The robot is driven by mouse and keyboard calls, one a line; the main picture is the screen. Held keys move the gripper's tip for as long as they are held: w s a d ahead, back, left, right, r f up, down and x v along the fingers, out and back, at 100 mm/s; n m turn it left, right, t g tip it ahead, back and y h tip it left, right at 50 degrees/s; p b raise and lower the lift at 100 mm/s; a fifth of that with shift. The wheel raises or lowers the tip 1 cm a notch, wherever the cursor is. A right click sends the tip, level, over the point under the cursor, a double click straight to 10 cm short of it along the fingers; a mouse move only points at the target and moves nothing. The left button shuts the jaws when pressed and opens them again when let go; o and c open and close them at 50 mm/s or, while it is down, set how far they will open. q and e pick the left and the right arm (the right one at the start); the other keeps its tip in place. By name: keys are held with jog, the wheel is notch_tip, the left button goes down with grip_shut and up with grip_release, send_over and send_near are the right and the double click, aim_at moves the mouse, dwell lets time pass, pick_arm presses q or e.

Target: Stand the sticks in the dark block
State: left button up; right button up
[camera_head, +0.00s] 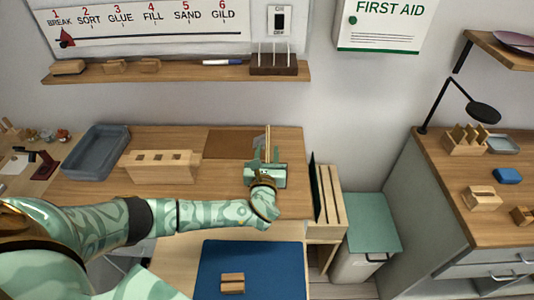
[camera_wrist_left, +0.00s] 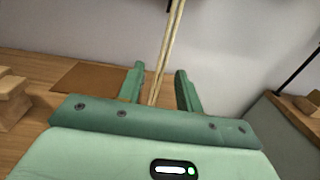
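The dark block (camera_head: 273,71) sits on the wall shelf, with thin pale sticks (camera_head: 275,52) upright in it. My left gripper (camera_head: 267,154) is over the back right of the wooden bench, below that shelf. A thin light-wood stick (camera_head: 268,136) rises near its fingers. In the left wrist view, two thin sticks (camera_wrist_left: 167,57) close together run up between the fingers of the left gripper (camera_wrist_left: 160,70), slightly tilted. The fingers are apart, with a gap on both sides of the sticks. The sticks' lower ends are hidden behind the gripper body. My right gripper is out of view.
A wooden block with holes (camera_head: 160,168) and a grey tray (camera_head: 96,152) stand left of the gripper. A brown mat (camera_head: 228,143) lies beside it. A blue mat (camera_head: 222,262) carries a small wooden piece (camera_head: 232,283). A wooden rack (camera_head: 329,200) stands at the bench's right edge.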

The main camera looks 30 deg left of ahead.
pick_arm(q)
jog(key=shift+p+v, duration=0.7)
jog(key=shift+v, duration=0.4)
jog(key=p+v, duration=0.3)
jog(key=v, duration=0.4)
jog(key=shift+w, duration=0.1)
notch_tip(320, 180, up, 6)
jog(key=p, duration=0.5)
jog(key=shift+p, duration=0.4)
